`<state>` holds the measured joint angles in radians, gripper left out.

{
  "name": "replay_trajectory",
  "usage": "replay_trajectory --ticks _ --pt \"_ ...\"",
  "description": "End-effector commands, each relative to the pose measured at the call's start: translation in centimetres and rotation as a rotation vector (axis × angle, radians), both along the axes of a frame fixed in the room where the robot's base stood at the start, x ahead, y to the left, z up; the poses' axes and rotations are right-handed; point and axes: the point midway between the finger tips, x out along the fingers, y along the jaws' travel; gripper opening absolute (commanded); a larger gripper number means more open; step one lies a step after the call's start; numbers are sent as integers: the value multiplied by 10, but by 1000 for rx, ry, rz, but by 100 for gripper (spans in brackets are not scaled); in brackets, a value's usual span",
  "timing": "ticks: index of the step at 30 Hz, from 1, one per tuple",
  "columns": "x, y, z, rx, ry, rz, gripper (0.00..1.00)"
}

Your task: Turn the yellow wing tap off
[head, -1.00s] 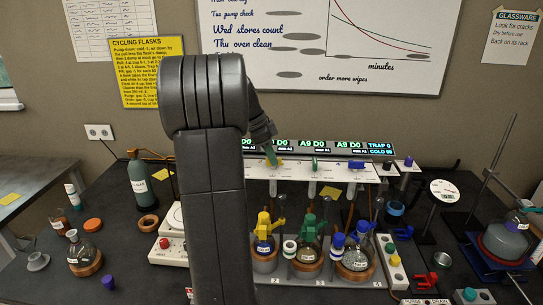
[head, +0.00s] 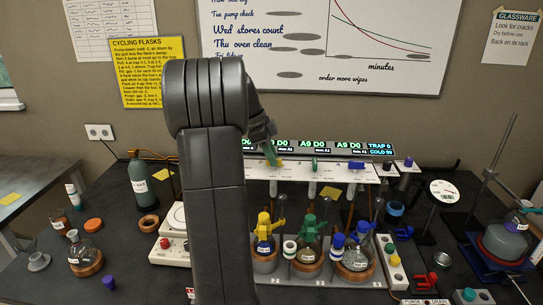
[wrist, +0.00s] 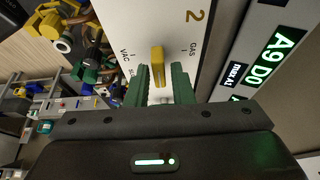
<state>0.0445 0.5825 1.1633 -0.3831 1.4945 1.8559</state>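A yellow tap (wrist: 157,62) sits on the white panel at the number 2, between the VAC and GAS marks. Its handle lies lengthwise along my fingers in the wrist view. It also shows in the head view (head: 279,163), partly beside my fingers. My gripper (wrist: 160,72) has green fingers, one on each side of the handle's near end, with a narrow gap on both sides. It is open. In the head view my gripper (head: 270,155) is at the panel, partly behind my arm.
Green (head: 315,164) and blue (head: 356,165) taps are farther right on the white panel (head: 335,174). Below stand flasks with yellow (head: 264,226), green (head: 309,229) and blue (head: 360,235) fittings. A lit display strip (head: 380,149) runs behind the panel.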

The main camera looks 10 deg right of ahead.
Motion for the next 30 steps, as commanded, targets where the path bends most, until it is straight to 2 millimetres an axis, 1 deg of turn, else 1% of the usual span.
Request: replay_trajectory --ticks 1,2,10,14,17,24,27,30 --pt "0 0 0 0 0 0 31" --pt "0 0 0 0 1 1 34" --pt "0 0 0 1 2 0 34" --pt "1 4 8 0 1 1 34" --pt "3 10 22 0 0 2 34" --pt "9 31 75 1 -2 2 34" --pt "11 38 94 1 -2 2 34" --pt "13 44 109 1 0 2 34"
